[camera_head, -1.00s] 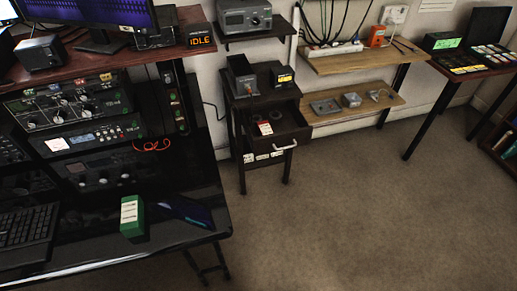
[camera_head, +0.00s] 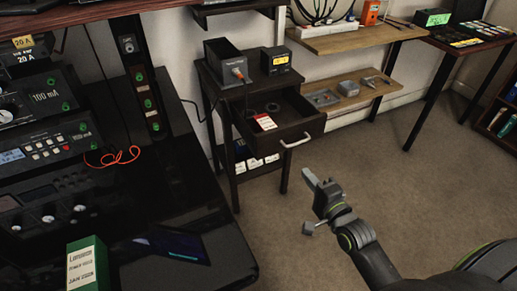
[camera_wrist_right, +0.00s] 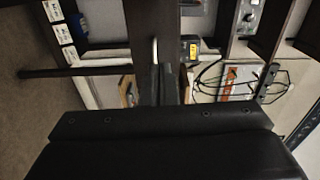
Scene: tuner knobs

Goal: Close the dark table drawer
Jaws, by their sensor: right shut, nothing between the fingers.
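The dark table drawer (camera_head: 290,132) stands pulled open from the small dark side table (camera_head: 208,85), with its pale bar handle (camera_head: 296,141) on the front. A red and white packet (camera_head: 264,122) and a dark ring lie inside it. My right gripper (camera_head: 311,178) is shut and empty, in front of and below the drawer in the head view, apart from the handle. In the right wrist view, the shut fingers (camera_wrist_right: 161,84) point toward the pale handle (camera_wrist_right: 155,52) and the dark drawer front. My left gripper is out of view.
A black desk (camera_head: 190,185) with equipment and a green-white box (camera_head: 88,264) fills the left. A black holder (camera_head: 228,66) and a small display (camera_head: 276,61) stand on the side table. Wooden shelves (camera_head: 345,42) are behind. The carpet at right is clear.

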